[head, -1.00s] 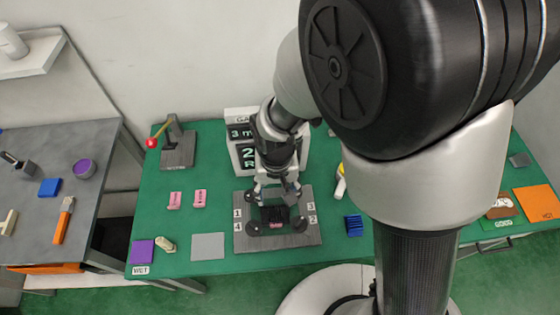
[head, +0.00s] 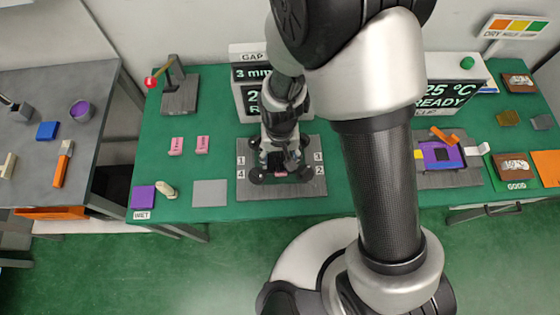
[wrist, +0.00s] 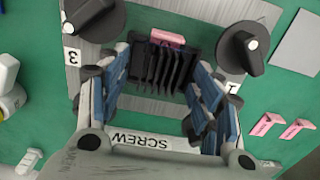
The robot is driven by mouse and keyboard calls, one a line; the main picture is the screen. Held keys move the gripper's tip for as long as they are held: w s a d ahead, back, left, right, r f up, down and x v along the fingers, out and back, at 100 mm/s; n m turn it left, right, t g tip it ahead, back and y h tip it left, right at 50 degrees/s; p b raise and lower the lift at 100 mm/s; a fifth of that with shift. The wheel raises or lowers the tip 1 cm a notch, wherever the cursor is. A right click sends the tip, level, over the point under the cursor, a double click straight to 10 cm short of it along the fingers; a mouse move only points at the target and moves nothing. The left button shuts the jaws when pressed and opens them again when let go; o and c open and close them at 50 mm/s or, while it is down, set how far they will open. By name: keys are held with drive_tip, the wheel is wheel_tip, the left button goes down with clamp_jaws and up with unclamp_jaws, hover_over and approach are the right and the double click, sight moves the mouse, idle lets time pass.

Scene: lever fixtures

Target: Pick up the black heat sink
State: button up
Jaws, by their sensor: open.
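The black heat sink (wrist: 163,68), a finned block, sits on the grey fixture plate (head: 313,185) between black round knobs. In the wrist view my gripper (wrist: 158,80) is open, with one finger on each side of the heat sink. A gap to the fins seems to show on the left; contact on the right is hard to judge. A pink pad (wrist: 167,37) shows at the far edge of the heat sink. In the head view my gripper (head: 279,160) is low over the plate and mostly hides the heat sink.
Black knobs stand close by on the left (wrist: 93,15) and right (wrist: 243,47) in the wrist view. Pink pads (head: 202,144) and a grey square (head: 209,193) lie left of the plate. A gap display (head: 250,95) stands behind.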

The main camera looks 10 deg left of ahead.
drive_tip(key=c, duration=1.2)
drive_tip(key=shift+o, duration=0.2)
drive_tip(key=shift+r, duration=0.15)
